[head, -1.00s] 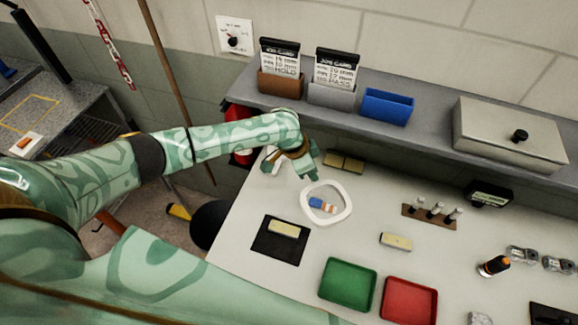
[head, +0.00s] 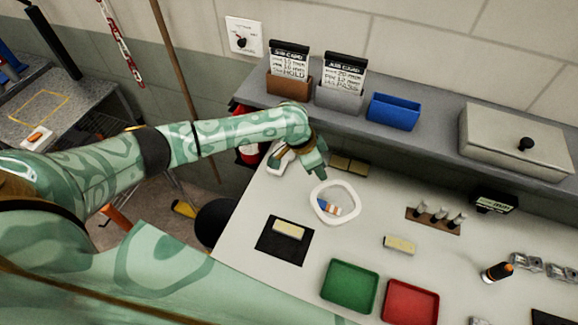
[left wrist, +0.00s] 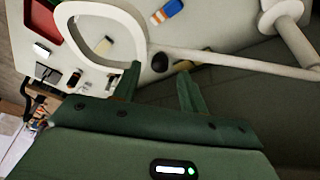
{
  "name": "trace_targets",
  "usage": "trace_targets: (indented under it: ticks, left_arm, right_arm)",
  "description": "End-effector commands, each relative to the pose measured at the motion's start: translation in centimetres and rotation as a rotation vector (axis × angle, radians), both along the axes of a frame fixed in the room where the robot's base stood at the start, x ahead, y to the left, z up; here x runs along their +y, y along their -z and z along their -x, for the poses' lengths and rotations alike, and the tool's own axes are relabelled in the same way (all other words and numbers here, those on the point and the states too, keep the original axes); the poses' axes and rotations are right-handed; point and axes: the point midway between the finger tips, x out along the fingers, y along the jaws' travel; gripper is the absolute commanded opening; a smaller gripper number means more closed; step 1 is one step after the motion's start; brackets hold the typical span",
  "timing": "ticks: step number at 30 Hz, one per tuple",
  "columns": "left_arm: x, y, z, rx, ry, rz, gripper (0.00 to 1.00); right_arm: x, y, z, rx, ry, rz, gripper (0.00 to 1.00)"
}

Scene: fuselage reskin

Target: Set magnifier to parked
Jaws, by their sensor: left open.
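The magnifier's white ring (head: 350,216) hangs over the bench to the right of my left gripper in the head view. In the left wrist view the ring (left wrist: 66,22) is at upper left, and its white arm (left wrist: 235,56) runs right towards a white round post (left wrist: 284,10). My left gripper (head: 318,172) is open and empty, close to the ring and its arm. In the left wrist view its two green fingers (left wrist: 160,78) are apart, just below the arm; I cannot tell whether they touch it. The right gripper is out of view.
A blue, white and orange piece (head: 329,206) lies on the bench, seen through the ring. A black mat (head: 270,250), a green tray (head: 350,287), a red tray (head: 411,304) and a cream block (head: 400,244) are nearby. A grey shelf (head: 430,133) runs behind.

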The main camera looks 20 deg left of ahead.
Motion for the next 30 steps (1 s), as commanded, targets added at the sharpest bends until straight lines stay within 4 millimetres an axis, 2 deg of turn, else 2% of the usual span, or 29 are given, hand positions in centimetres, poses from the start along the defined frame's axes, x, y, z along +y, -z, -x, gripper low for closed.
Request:
trace_targets:
  ticks: [1, 6, 13, 18, 26, 27, 30]
  left_arm:
    - [1.0, -0.4, 0.5, 0.001, -0.002, -0.003, 0.43]
    - [4.9, -0.2, 3.1, 0.002, -0.002, -0.004, 0.43]
    - [8.9, -0.2, 5.7, 0.002, -0.002, -0.002, 0.43]
    - [10.1, -0.3, 6.5, 0.001, 0.000, -0.001, 0.43]
    - [10.2, -0.3, 6.6, 0.000, 0.000, 0.000, 0.43]
    - [10.2, -0.3, 6.6, 0.000, 0.000, 0.000, 0.37]
    - [10.2, 0.6, 6.9, 0.007, 0.000, 0.000, 0.09]
  right_arm:
    - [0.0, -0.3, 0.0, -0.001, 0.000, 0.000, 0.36]
    - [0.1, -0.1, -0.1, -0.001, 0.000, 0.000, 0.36]
    - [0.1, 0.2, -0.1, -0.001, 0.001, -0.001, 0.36]
    - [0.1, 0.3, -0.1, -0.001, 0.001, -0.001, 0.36]
    - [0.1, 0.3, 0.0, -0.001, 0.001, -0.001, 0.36]
    - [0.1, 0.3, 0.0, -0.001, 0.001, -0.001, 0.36]
    - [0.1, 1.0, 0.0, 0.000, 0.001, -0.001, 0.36]
